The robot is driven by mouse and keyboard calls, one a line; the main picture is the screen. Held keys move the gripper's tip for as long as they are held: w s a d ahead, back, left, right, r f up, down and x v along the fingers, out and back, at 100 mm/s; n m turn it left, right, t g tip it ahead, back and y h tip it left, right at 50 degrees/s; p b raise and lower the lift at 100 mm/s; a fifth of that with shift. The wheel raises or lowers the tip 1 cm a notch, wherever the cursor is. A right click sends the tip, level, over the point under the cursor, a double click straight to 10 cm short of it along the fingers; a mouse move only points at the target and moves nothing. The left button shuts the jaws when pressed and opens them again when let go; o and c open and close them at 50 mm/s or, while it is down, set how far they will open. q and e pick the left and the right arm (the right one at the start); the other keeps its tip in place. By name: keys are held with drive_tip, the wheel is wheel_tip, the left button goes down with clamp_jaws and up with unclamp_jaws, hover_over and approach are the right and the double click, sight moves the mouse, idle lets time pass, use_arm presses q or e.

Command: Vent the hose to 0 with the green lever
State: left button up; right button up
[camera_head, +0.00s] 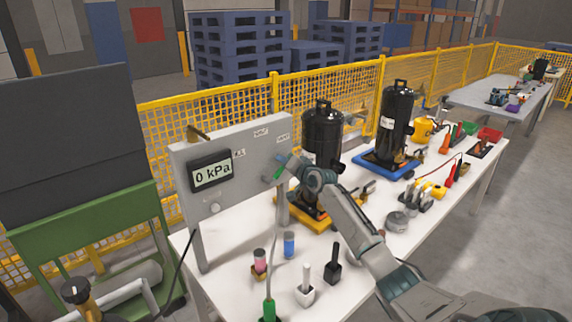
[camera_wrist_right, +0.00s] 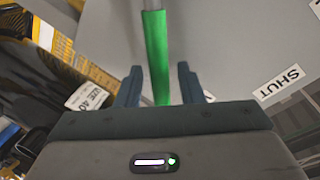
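The grey panel (camera_head: 225,185) stands upright on the white table, and its display (camera_head: 211,172) reads 0 kPa. The green lever (camera_head: 279,172) is at the panel's right part, largely hidden by my right gripper (camera_head: 285,165). In the right wrist view the green lever (camera_wrist_right: 156,55) runs between the two fingers of my right gripper (camera_wrist_right: 160,85). The fingers are apart, with a clear gap on the lever's right side; I cannot tell whether the left finger touches it. A pale hose (camera_head: 275,240) hangs below the lever to a green fitting (camera_head: 268,311). My left gripper is not in view.
A SHUT label (camera_wrist_right: 279,83) is on the panel right of the lever. Black compressors (camera_head: 323,140) stand behind my right arm. Small bottles (camera_head: 289,244) and a black-handled item (camera_head: 333,266) stand in front of the panel. A yellow mesh fence (camera_head: 350,100) runs behind the table.

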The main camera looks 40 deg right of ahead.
drive_tip(key=s+r+b, duration=0.1)
drive_tip(key=s, duration=0.9)
drive_tip(key=shift+s+a+r, duration=0.3)
drive_tip(key=shift+s, duration=0.05)
